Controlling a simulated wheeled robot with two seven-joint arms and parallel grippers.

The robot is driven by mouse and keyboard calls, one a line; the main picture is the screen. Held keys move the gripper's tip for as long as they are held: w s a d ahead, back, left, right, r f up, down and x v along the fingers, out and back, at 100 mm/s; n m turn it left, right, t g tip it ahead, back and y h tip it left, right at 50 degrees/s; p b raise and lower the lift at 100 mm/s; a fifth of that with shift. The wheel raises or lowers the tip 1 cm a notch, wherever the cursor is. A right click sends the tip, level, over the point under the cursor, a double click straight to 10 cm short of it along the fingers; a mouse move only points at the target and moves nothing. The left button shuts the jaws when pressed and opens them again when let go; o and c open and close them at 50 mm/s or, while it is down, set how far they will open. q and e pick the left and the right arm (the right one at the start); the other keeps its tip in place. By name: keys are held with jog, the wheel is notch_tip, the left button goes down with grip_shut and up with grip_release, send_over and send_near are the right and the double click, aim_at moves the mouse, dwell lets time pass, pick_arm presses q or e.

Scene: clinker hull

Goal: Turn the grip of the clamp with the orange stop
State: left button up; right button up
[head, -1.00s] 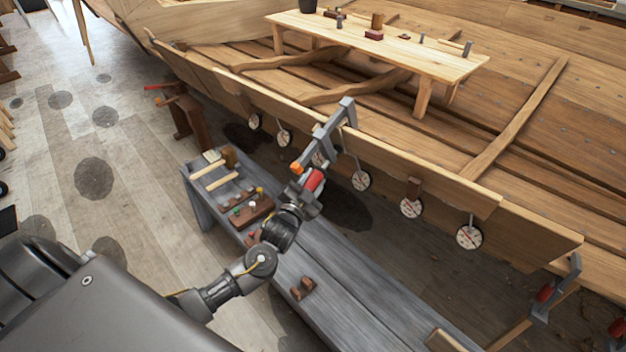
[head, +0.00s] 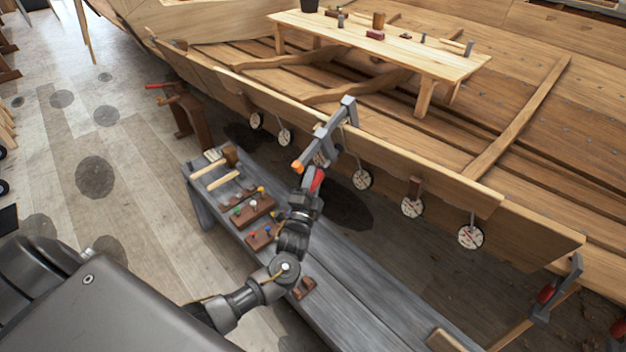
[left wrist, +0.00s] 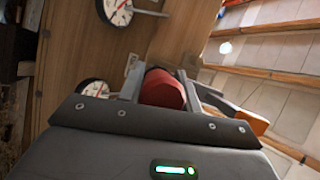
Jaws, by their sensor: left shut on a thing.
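The clamp (head: 327,133) with the orange stop (head: 297,166) is a grey bar clamp on the upper edge of the hull planking. Its red grip (head: 318,179) hangs below the bar. My left gripper (head: 312,188) is shut on the red grip from below. In the left wrist view the red grip (left wrist: 163,89) lies between the two fingers, and the orange stop (left wrist: 252,122) shows to its right. The fingers hide part of the grip. My right gripper is in neither view.
A grey bench (head: 350,292) below my left arm holds wooden blocks with coloured pegs (head: 254,211) and a mallet (head: 224,180). Round dials (head: 362,179) hang along the hull plank. Another clamp with a red grip (head: 547,292) sits at the lower right.

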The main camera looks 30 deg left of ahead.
pick_arm(q)
jog(key=shift+f, duration=0.2)
dwell(0.4)
jog(key=o, duration=1)
jog(key=shift+r, duration=0.15)
jog(key=shift+s, duration=0.1)
jog(key=b+v, duration=0.2)
jog(key=v, duration=0.8)
jog(key=shift+s+d+f, duration=0.15)
jog(key=shift+s+f, duration=0.1)
jog(key=shift+s, duration=0.05)
